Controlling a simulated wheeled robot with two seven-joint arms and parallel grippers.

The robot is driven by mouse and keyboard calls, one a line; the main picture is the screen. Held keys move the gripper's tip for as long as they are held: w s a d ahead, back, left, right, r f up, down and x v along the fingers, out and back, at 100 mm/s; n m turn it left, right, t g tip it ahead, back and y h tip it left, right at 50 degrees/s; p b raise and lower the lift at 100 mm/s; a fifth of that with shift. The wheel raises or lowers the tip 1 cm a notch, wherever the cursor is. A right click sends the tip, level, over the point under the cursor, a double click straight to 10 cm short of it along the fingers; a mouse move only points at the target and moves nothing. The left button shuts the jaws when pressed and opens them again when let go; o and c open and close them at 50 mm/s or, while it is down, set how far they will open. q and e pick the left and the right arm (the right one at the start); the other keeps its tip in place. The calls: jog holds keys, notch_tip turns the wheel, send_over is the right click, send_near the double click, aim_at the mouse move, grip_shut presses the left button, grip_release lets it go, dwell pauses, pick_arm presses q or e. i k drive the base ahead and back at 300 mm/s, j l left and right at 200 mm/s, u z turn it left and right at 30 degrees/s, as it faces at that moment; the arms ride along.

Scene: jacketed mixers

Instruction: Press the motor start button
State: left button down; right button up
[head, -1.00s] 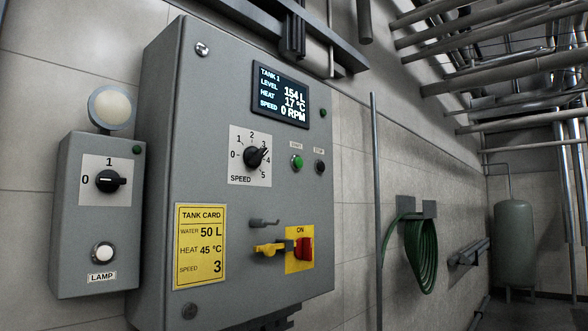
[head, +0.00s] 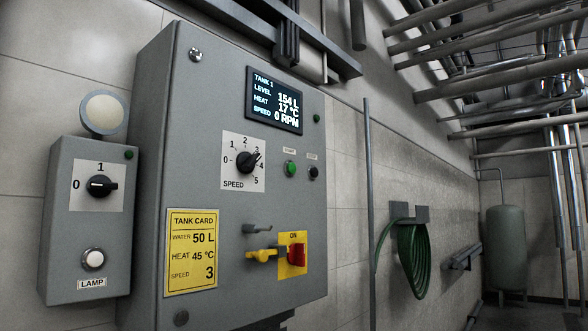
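The green start button (head: 291,169) sits on the front of the grey control cabinet (head: 215,105), right of the speed knob. A small label is above it, too small to read surely. A black button (head: 314,173), likely the stop, is just to its right. The speed knob (head: 247,161) points between 3 and 4. The display (head: 274,100) reads Tank 1, level 154 L, heat 17 °C, speed 0 RPM. The red switch handle (head: 297,254) is on a yellow plate marked ON. Neither gripper is in view.
A smaller lamp box (head: 88,225) with a round lamp (head: 103,112) is left of the cabinet. A yellow tank card (head: 191,250) is on the cabinet. A green hose (head: 413,260) hangs on the wall to the right. Pipes (head: 500,85) run overhead.

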aim_at(292, 167)
jog(key=i+j, duration=0.15)
jog(key=j, duration=0.25)
jog(key=i+j, duration=0.1)
jog(key=j, duration=0.25)
jog(key=i+j, duration=0.15)
jog(key=j, duration=0.25)
jog(key=z, duration=1.65)
